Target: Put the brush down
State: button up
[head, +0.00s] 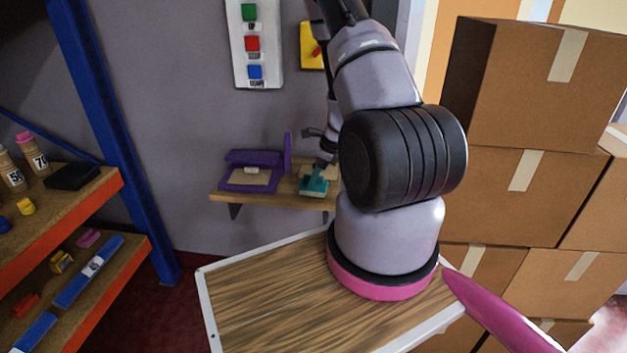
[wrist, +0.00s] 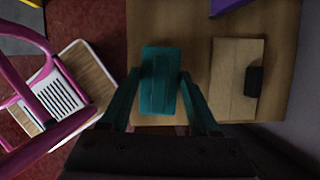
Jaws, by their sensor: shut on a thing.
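The brush (head: 313,186) is a small teal block at the right part of the wall shelf, under my gripper (head: 322,162). In the wrist view the brush (wrist: 159,82) lies between my two fingers, which are shut on it. Beneath it is the brown wood of the shelf (wrist: 175,25). I cannot tell whether the brush touches the shelf. A pale wooden board (wrist: 236,65) with a dark block on it lies just right of the brush in the wrist view. My arm hides the shelf's right end in the head view.
A purple device (head: 250,172) stands on the shelf's left part. A wall panel with coloured buttons (head: 252,43) hangs above. Stacked cardboard boxes (head: 535,90) fill the right side. A storage rack (head: 100,190) with small goods stands at the left.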

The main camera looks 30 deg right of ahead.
jog(key=shift+f, duration=0.25)
jog(key=shift+f, duration=0.15)
jog(key=o, duration=1.2)
